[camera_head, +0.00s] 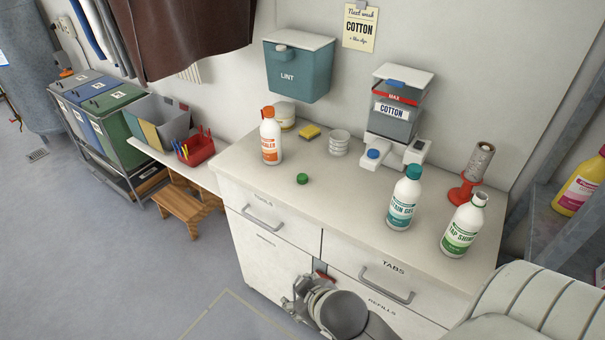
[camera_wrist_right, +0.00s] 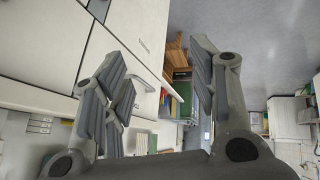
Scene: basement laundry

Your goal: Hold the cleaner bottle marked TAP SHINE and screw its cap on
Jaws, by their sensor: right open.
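The TAP SHINE bottle (camera_head: 461,232), white with a green label, stands upright at the right front of the counter. Its neck is bare, with no cap on it. A green cap (camera_head: 302,179) lies on the counter towards the left, apart from every bottle. My right gripper (camera_head: 303,288) is below the counter top, in front of the drawer fronts, touching neither bottle nor cap. In the right wrist view its fingers (camera_wrist_right: 158,85) are spread with nothing between them. My left gripper is not in view.
A teal-capped bottle (camera_head: 404,200) stands just left of the TAP SHINE bottle. An orange-capped bottle (camera_head: 271,140), a yellow sponge (camera_head: 309,132), white stacked cups (camera_head: 339,144), a COTTON dispenser (camera_head: 392,124) and a red roll holder (camera_head: 468,191) line the counter's back.

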